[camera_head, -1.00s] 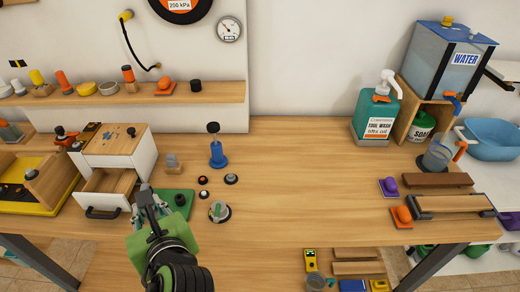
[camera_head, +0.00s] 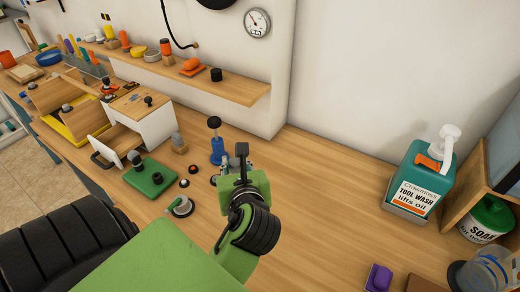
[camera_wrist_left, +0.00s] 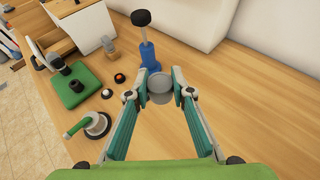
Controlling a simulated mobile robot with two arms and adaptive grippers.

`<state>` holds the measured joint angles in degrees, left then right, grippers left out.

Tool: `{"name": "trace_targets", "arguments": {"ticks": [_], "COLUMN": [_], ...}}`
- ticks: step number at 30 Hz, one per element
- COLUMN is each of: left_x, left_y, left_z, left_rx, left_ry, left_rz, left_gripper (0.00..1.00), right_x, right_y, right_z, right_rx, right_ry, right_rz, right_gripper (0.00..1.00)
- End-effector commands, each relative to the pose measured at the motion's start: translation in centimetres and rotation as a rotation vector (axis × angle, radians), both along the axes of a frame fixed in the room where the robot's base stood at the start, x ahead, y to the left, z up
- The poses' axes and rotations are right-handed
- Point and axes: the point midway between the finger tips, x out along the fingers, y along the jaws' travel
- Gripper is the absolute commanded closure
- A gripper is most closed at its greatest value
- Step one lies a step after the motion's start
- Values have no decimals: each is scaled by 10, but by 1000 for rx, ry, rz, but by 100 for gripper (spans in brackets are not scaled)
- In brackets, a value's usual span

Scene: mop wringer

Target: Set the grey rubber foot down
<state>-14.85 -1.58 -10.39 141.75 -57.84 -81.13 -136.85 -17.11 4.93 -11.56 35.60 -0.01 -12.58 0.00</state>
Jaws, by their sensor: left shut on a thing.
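The grey rubber foot (camera_wrist_left: 160,88) is a short grey cylinder between my left fingertips in the left wrist view. My left gripper (camera_wrist_left: 160,92) is shut on it, with its teal-lined fingers on either side. In the head view the left gripper (camera_head: 241,160) is over the bench, just right of the blue pump (camera_head: 217,143); the foot is largely hidden there. I cannot tell whether the foot's underside touches the wood. My right gripper is not in view.
A green mat (camera_head: 138,184) with dark fittings, small dark rings (camera_head: 184,183) and a green-handled disc (camera_head: 181,207) lie to the left. A white drawer box (camera_head: 153,121) stands behind them. The bench right of the gripper is clear up to the tool wash bottle (camera_head: 420,180).

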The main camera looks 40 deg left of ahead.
Motion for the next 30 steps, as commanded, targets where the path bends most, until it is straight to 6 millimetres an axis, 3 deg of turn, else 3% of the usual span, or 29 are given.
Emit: {"name": "trace_targets", "arguments": {"ticks": [1, 9, 15, 24, 30], "left_x": [12, 80, 107, 125, 124], "left_y": [-1, -7, -10, -11, -12], "left_z": [-9, -34, -73, -97, -122], "left_rx": [-1, 0, -1, -1, 0], "left_ry": [-5, 1, 2, 2, 2], "left_rz": [0, -1, -2, -2, -3], "left_gripper": [93, 93, 93, 93, 93], "right_x": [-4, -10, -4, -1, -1], "right_y": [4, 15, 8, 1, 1], "right_z": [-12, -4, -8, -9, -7], "right_rx": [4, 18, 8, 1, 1], "right_ry": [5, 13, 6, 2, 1], "right_rz": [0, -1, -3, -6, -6], "right_gripper": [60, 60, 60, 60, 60]}}
